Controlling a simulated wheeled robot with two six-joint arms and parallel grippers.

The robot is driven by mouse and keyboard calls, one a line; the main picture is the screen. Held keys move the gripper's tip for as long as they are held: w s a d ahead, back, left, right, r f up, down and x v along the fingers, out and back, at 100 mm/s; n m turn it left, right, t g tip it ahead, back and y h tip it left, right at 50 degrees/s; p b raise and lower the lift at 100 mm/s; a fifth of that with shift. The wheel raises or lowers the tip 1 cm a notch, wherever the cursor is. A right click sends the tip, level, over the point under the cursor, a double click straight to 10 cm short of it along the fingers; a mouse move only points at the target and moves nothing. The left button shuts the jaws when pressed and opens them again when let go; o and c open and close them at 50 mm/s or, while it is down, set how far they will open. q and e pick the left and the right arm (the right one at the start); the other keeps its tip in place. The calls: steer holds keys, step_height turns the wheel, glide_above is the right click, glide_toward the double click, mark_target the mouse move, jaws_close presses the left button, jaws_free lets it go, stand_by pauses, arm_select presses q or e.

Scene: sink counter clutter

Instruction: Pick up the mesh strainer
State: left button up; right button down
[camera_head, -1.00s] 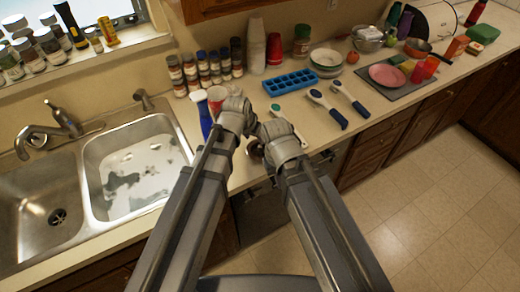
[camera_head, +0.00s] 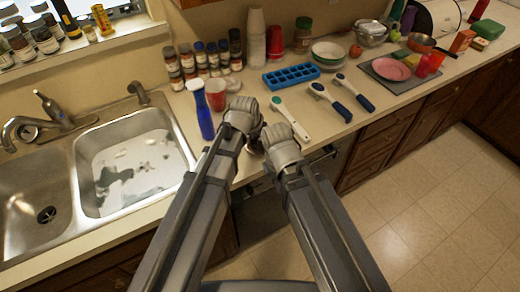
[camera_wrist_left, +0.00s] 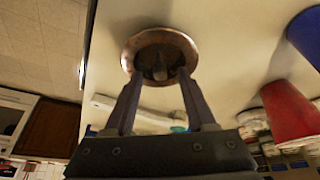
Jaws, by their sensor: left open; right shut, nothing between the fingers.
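A round copper-rimmed thing with a dark inside, which looks like the mesh strainer (camera_wrist_left: 160,42), lies on the pale counter in the left wrist view. In the head view only a dark brown bit of it (camera_head: 256,147) seems to show between my two wrists, near the counter's front edge. My left gripper (camera_wrist_left: 157,76) is open, its two fingers reaching toward the near rim, with nothing held. I cannot tell whether the fingers touch it. In the head view my left gripper (camera_head: 243,112) hides its own fingers. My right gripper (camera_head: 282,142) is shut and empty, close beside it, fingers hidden.
A blue bottle (camera_head: 202,110) and a red cup (camera_head: 216,94) stand left of my left gripper. A white-handled tool (camera_head: 291,118) lies just beyond my right gripper. A blue ice tray (camera_head: 291,76) and spice jars are behind. The sink (camera_head: 130,165) is at left.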

arm_select(q)
steer(key=shift+w+d+f, duration=0.1)
steer(key=shift+w+f, duration=0.1)
steer(key=shift+f, duration=0.3)
steer(key=shift+r, duration=0.1)
steer(key=shift+c, duration=0.2)
jaws_close()
